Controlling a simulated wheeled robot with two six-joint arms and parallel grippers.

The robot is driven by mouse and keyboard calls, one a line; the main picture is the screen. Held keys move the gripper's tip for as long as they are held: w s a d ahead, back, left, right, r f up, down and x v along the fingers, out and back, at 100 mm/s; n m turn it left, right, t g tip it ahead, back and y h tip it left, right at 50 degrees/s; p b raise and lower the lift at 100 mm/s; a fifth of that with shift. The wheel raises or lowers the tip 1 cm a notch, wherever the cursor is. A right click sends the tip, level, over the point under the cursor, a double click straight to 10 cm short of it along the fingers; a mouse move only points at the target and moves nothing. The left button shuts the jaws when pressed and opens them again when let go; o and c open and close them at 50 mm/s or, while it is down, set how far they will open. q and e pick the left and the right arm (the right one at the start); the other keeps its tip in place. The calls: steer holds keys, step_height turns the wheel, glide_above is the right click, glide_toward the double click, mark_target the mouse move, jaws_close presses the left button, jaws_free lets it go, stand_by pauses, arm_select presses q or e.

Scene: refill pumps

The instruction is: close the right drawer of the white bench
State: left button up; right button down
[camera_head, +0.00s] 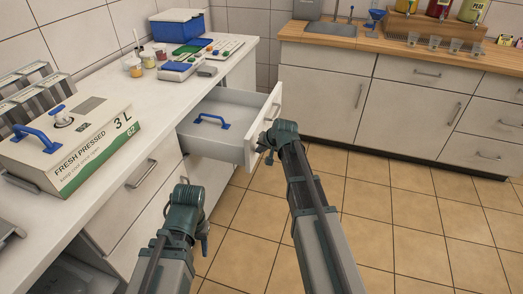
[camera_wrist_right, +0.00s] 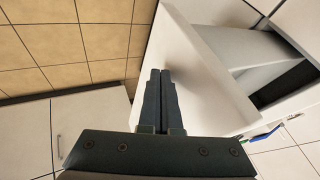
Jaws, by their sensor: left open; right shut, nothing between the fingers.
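The right drawer (camera_head: 200,142) of the white bench (camera_head: 225,62) stands pulled out, with a blue handle-shaped object (camera_head: 211,119) lying inside. Its white front panel (camera_head: 254,128) faces the floor side. My right gripper (camera_head: 265,154) is at the outer side of that front panel. In the right wrist view its fingers (camera_wrist_right: 156,84) are together and empty, in front of the white panel (camera_wrist_right: 190,60). I cannot tell whether they touch it. My left gripper (camera_head: 203,238) hangs beside the bench's near front, open, its fingers mostly hidden.
On the bench top are a juice carton box (camera_head: 75,140) with a blue handle, small cups (camera_head: 148,58), a blue bin (camera_head: 180,25) and trays. A wooden-topped counter (camera_head: 430,60) with a sink and dispensers stands at the back. The tiled floor (camera_head: 400,215) on the right is clear.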

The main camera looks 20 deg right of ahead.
steer(key=w+a, duration=0.5)
steer(key=a, duration=0.3)
steer(key=w+a, duration=0.6)
steer(key=a, duration=0.2)
steer(key=w+a, duration=0.6)
steer(key=a, duration=0.3)
steer(key=shift+w+a, duration=0.15)
steer(key=shift+a, duration=0.15)
steer(key=shift+a+r, duration=0.1)
steer(key=s+d, duration=0.2)
steer(key=d, duration=0.1)
steer(key=shift+s+d, duration=0.2)
steer(key=shift+s, duration=0.05)
steer(key=p+v, duration=0.8)
steer(key=v, duration=0.2)
steer(key=shift+d, duration=0.25)
